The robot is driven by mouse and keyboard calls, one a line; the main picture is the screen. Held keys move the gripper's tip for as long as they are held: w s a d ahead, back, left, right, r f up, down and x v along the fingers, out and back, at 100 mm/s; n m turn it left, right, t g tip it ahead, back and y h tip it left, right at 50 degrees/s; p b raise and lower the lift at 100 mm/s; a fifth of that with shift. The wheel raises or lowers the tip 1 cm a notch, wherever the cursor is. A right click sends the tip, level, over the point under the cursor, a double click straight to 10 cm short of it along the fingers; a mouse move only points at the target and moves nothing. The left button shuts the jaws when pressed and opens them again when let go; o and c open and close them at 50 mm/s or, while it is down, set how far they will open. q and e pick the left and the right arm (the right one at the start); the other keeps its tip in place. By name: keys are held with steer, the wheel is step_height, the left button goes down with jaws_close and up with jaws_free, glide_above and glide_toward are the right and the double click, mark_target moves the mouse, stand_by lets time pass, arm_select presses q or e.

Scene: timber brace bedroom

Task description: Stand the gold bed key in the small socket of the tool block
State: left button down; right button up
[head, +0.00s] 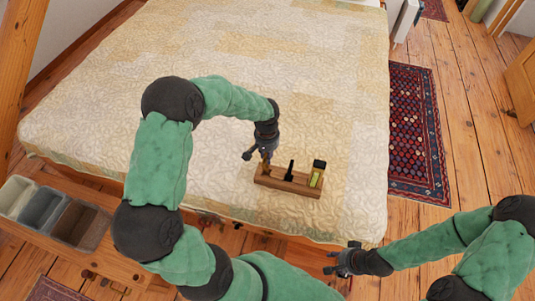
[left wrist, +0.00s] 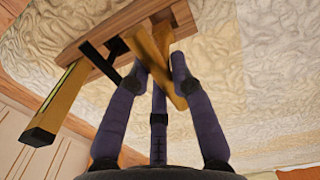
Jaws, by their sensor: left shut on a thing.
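The wooden tool block (head: 305,190) lies on the bed near its front edge; it also shows across the top of the left wrist view (left wrist: 124,20). My left gripper (head: 264,157) is over the block's left end, shut on the gold bed key (left wrist: 150,52). The key's lower part is at the block's end, and I cannot tell whether it is inside a socket or just above it. In the head view the key is small and partly hidden by the fingers. My right gripper (head: 341,262) is away to the lower right, empty, with its fingers apart.
A black tool (head: 290,170) stands in the middle of the block, and a yellow and black tool (head: 317,174) stands at its right end. The quilted bed (head: 250,60) is clear behind the block. Several open bins (head: 43,206) are at the left.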

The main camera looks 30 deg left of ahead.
arm_select(q)
steer(key=shift+f+b, duration=2.2)
steer(key=shift+f, duration=1)
steer(key=c, duration=1)
jaws_free()
steer(key=shift+r, duration=0.1)
step_height(320, 180, up, 12)
steer(key=shift+a+f, duration=0.1)
